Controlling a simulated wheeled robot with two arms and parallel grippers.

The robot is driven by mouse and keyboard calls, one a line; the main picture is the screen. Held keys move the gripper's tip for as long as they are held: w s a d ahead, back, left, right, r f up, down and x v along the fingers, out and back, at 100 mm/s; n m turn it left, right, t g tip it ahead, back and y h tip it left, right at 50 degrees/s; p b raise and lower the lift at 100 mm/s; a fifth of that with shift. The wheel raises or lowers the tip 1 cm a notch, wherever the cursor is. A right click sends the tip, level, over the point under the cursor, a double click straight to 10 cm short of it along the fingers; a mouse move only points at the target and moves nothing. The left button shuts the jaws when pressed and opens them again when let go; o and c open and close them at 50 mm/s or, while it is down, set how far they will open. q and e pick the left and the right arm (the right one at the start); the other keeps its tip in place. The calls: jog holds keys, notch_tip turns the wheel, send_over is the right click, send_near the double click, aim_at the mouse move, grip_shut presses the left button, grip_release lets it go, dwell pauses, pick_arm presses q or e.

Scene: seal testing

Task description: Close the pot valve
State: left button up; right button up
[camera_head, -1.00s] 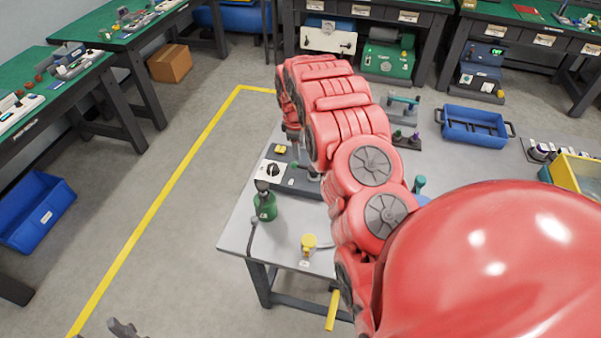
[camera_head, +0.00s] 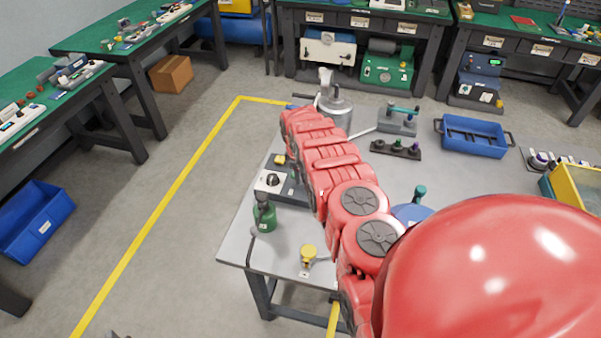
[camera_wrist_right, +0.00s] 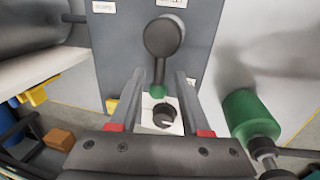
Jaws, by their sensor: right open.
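The grey metal pot (camera_head: 335,112) stands at the far left part of the table, with a pale fitting on top; my right arm covers its near side. My right gripper (camera_wrist_right: 160,82) is open, its two fingers pointing at a grey panel. In the head view the right gripper is hidden. Only a dark sliver at the bottom edge may be my left gripper (camera_head: 117,335).
A control box with a black knob (camera_head: 272,181) sits by my arm; the knob also shows in the wrist view (camera_wrist_right: 163,116). A green bottle (camera_head: 264,215) and a yellow-topped item (camera_head: 308,253) stand near the left edge. A blue tray (camera_head: 473,137) lies at back right.

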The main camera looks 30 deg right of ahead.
grip_shut()
dwell(1.4)
